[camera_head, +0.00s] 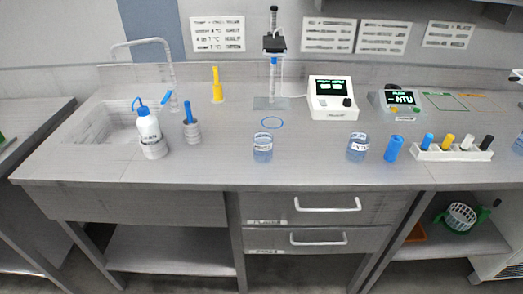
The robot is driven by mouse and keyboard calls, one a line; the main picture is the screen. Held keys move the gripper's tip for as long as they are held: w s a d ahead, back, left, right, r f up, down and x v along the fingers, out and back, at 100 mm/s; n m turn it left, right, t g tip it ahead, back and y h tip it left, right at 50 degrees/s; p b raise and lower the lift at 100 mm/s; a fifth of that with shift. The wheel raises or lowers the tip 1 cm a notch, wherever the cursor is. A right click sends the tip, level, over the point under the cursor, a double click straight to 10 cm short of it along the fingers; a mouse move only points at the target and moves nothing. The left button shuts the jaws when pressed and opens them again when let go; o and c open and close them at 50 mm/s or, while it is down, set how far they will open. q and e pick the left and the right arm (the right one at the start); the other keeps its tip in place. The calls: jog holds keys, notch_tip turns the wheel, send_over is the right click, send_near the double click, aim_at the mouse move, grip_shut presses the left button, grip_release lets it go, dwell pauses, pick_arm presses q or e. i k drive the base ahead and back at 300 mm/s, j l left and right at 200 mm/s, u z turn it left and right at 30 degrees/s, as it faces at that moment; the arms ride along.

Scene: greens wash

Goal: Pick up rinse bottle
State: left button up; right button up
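The rinse bottle (150,134) is a white squeeze bottle with a blue cap and a blue bent spout. Neither my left gripper nor my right gripper shows in this view.
A grey holder with a blue-handled tool (192,131) stands close right of the bottle. The sink (105,124) and its faucet (172,65) lie left and behind. Counter front (205,173) is clear.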

aim_at(147, 124)
jog(key=l+u, duration=0.15)
jog(key=l, duration=1.15)
